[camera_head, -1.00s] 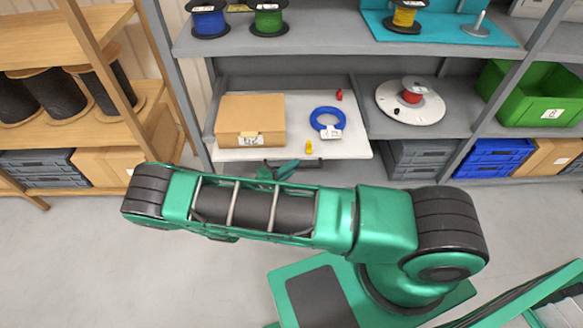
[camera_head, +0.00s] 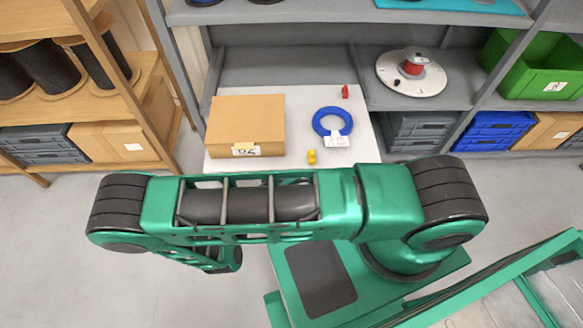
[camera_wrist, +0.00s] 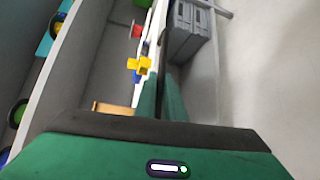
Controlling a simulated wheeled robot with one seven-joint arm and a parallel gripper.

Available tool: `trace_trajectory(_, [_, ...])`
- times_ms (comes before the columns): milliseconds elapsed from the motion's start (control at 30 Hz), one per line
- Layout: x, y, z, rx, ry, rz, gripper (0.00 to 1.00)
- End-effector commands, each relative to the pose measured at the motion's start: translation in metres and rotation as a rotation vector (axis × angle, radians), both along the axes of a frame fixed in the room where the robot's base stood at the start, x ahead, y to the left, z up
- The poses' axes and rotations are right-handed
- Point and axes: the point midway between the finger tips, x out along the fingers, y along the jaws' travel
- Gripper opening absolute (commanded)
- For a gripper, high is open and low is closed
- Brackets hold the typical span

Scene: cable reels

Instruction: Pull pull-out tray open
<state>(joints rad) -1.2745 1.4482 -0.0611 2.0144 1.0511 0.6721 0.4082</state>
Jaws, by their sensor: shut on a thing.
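The pull-out tray (camera_head: 301,110) is a white board sticking out of the middle bay of the grey shelf unit in the head view. A cardboard box (camera_head: 245,127), a blue cable ring (camera_head: 332,121), a small yellow piece (camera_head: 312,157) and a small red piece (camera_head: 345,91) lie on it. My arm hides the middle of its front edge and the handle in the head view. In the wrist view my gripper (camera_wrist: 162,84) has its two green fingers shut around the dark handle at the tray's front. The yellow piece (camera_wrist: 139,65) shows beside the fingers.
A wooden rack (camera_head: 110,110) stands left. The floor in front is clear.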

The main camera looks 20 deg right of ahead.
Motion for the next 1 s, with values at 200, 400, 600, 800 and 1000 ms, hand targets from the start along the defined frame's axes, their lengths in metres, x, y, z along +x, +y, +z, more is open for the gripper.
trace_trajectory(200, [-0.0122, 0.0040, -0.0021, 0.003, 0.006, 0.000, 0.00])
trace_trajectory(400, [-0.0134, 0.0043, -0.0023, 0.003, 0.006, 0.000, 0.00])
trace_trajectory(600, [-0.0133, 0.0042, -0.0025, 0.003, 0.006, 0.000, 0.19])
trace_trajectory(800, [-0.0127, 0.0040, -0.0014, 0.003, 0.004, 0.000, 0.28])
trace_trajectory(1000, [-0.0136, 0.0069, -0.0006, 0.002, 0.002, 0.000, 0.28])
